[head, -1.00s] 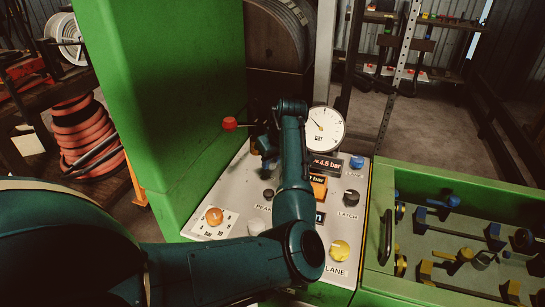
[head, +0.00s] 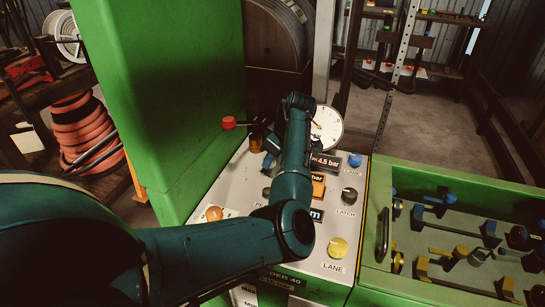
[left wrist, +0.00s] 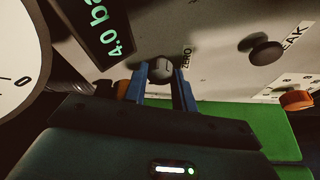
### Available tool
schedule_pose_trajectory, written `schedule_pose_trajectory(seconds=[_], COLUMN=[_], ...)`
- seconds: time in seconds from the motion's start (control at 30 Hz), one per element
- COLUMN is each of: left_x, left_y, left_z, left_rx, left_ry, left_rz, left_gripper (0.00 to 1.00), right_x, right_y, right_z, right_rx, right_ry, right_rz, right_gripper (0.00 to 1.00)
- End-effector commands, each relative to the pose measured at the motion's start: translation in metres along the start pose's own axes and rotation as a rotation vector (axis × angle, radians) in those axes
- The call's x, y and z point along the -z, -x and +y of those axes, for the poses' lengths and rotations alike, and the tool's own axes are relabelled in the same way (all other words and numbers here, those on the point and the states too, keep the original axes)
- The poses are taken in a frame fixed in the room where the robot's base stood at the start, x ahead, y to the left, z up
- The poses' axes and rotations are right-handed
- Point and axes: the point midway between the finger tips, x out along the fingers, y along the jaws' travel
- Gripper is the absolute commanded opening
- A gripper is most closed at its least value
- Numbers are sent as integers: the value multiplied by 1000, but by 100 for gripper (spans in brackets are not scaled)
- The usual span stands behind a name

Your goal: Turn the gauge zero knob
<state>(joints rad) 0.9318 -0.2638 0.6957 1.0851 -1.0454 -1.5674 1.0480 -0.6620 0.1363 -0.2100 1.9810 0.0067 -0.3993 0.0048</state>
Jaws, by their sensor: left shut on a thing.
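The grey zero knob (left wrist: 161,70) sits on the panel beside the word ZERO in the left wrist view. My left gripper (left wrist: 160,82) has its two blue fingers on either side of the knob and is shut on it. In the head view my left arm hides the knob and most of the gripper. The round white gauge (head: 328,128) stands at the back of the panel, partly behind my arm; its dial (left wrist: 18,65) also shows in the left wrist view. My right gripper is in neither view.
The sloped panel (head: 350,225) carries a yellow knob (head: 337,247), a black latch knob (head: 349,194) and a blue knob (head: 355,160). A red-tipped lever (head: 229,122) sticks out at left. A green tray (head: 450,178) of fittings lies right; a green housing (head: 180,90) stands left.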

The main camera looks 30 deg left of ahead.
Motion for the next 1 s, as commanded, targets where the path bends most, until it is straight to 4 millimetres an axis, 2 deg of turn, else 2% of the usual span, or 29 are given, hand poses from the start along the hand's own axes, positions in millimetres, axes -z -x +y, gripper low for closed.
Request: schedule_pose_trajectory(seconds=[0.17,0.2,0.3,0.63,0.77,1.0], left_x=[1,1,1,0,1,0], left_y=[-1,-1,-1,6,26,81], left_z=[-1,0,0,0,1,1], left_rx=[1,1,1,-2,-5,-5], left_ry=[1,0,0,-1,0,0], left_rz=[2,2,1,1,3,2], left_gripper=[4,28,36,36,36,36], right_x=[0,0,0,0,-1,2], right_y=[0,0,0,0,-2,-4], right_z=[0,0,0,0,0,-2], right_rx=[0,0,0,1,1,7], right_ry=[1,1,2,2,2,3], right_rz=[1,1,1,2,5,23], right_gripper=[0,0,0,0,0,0])
